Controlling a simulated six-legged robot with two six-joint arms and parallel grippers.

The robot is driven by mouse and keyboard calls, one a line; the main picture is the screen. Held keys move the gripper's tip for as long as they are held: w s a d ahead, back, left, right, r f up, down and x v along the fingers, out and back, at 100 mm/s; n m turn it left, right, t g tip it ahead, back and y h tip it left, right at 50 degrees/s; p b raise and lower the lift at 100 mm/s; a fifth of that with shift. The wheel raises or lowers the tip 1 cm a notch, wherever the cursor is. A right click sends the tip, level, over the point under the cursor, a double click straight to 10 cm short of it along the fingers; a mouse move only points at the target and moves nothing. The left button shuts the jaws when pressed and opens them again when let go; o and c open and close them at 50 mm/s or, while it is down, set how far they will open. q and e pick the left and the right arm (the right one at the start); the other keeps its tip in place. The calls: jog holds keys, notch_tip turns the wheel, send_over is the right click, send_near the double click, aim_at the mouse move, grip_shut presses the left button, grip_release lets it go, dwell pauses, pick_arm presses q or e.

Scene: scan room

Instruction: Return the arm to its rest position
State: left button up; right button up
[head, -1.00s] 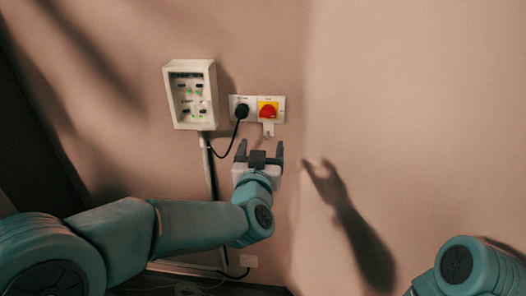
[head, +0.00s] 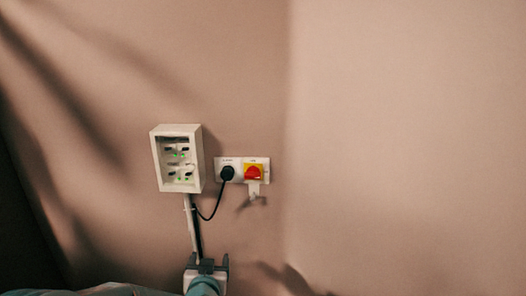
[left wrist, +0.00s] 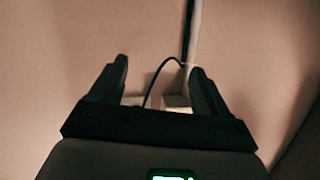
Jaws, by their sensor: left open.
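My left gripper (head: 207,264) is at the bottom of the head view, below the wall sockets and apart from them. Its two dark fingers stand apart with nothing between them; they also show open in the left wrist view (left wrist: 158,82). My left arm (head: 100,291) shows only as a strip along the bottom edge. My right gripper is not in view.
A white wall box (head: 178,158) with green lights hangs on the wall. Right of it are a black plug (head: 227,173) with a cable and a red and yellow switch (head: 253,172) with a tag below. A conduit (head: 194,228) runs down. The wall at right is bare.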

pick_arm(q)
jog(key=s+a+f+g+h, duration=0.1)
jog(key=s+f+g, duration=0.3)
jog(key=s+f, duration=0.6)
jog(key=s+a+f+g+h, duration=0.15)
jog(key=s+f+g, duration=0.35)
jog(key=f, duration=0.9)
jog(key=s+d+f+n+g+h, duration=0.1)
jog(key=s+d+f+g, duration=0.1)
jog(key=s, duration=0.8)
jog(key=s+d+f+n+g+h, duration=0.1)
jog(key=s+d+f+g+h, duration=0.1)
jog(key=s, duration=0.7)
jog(key=shift+s+d+f+g, duration=0.4)
jog(key=shift+d+f+g, duration=0.1)
jog(key=shift+d+g, duration=0.15)
jog(key=c, duration=0.6)
jog(key=shift+d, duration=0.1)
jog(key=shift+c, duration=0.2)
